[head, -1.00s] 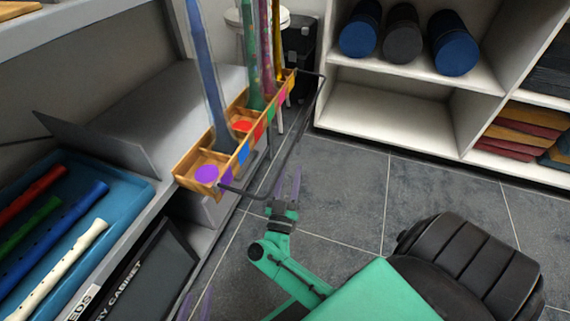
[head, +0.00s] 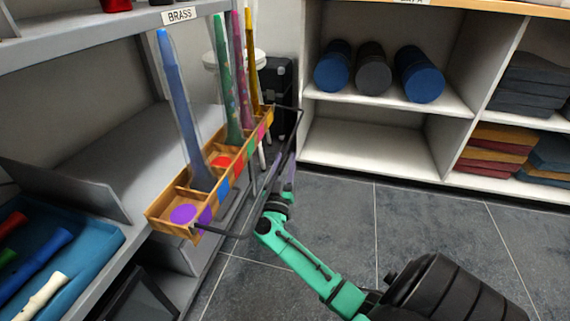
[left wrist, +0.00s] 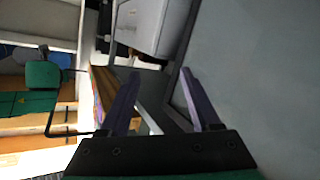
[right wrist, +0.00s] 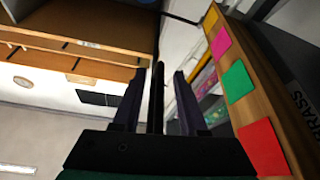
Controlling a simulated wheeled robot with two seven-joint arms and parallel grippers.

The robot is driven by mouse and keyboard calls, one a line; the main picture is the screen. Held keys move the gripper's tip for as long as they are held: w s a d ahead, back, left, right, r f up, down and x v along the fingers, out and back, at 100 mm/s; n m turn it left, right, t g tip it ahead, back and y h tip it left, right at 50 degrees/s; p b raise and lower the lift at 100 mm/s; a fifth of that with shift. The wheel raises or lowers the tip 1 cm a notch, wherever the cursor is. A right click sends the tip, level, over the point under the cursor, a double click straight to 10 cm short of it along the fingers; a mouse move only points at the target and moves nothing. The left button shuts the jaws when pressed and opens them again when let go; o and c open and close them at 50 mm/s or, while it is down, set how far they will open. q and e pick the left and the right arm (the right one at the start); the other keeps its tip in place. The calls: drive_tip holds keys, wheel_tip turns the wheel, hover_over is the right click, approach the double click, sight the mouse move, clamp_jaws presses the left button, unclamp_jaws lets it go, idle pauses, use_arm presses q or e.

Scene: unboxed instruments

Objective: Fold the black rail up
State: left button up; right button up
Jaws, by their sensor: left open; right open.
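The black rail (head: 286,150) is a thin bent bar hinged at both ends of a wooden tray (head: 160,219). It stands out from the tray's front side, roughly level with it. My right gripper (head: 279,180) is open at the rail's long bar. In the right wrist view the rail (right wrist: 157,95) runs between my two open fingers (right wrist: 157,100), apart from both as far as I can see. My left gripper (left wrist: 160,88) is open and empty near one end of the tray (left wrist: 99,95); it does not show in the head view.
Several upright coloured tubes, such as a blue one (head: 176,110), stand in the tray. A grey shelf (head: 60,50) is behind it, and a blue bin (head: 75,255) with recorders is at lower left. A white cubby (head: 385,145) stands at the back. The floor (head: 340,220) is clear.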

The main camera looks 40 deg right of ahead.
clamp_jaws()
drive_tip(key=shift+f, duration=0.15)
idle(1.2)
